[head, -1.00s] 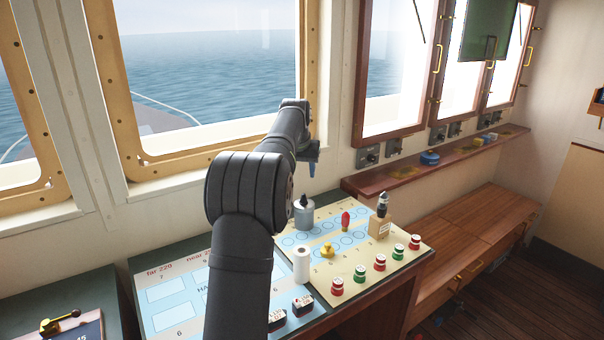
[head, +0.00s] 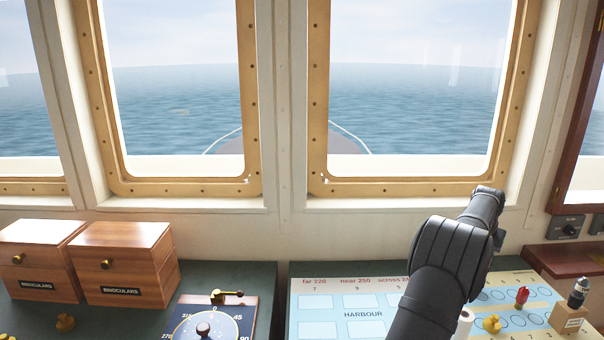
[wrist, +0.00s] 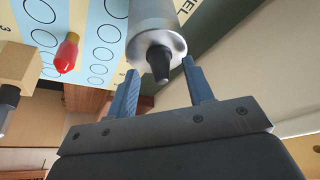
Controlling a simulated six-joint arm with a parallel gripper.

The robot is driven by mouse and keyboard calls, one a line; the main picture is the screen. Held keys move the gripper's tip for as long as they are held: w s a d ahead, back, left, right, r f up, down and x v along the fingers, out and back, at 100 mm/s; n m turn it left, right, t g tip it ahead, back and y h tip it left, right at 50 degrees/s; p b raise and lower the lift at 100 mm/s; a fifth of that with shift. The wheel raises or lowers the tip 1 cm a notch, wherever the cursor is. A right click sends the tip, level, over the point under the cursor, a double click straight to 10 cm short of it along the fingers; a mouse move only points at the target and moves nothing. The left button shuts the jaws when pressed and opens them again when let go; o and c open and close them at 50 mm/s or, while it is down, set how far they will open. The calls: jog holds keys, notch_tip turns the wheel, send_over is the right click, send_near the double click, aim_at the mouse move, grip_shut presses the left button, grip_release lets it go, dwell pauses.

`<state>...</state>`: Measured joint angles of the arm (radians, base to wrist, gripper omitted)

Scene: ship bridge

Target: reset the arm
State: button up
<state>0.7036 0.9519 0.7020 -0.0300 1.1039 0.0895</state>
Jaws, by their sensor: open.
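My gripper (wrist: 160,80) is open, with its two blue fingers apart in the wrist view. A grey cylinder with a black tip (wrist: 152,25) stands just beyond the fingertips, its tip lying in the gap between them in the picture. I cannot tell whether the fingers reach around it; they do not grip it. In the head view my arm stretches toward the window at the lower right, and the gripper is mostly hidden behind it.
Two wooden binocular boxes (head: 125,262) and a dial panel with a brass lever (head: 228,296) are at left.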

jog(key=shift+r, duration=1.9)
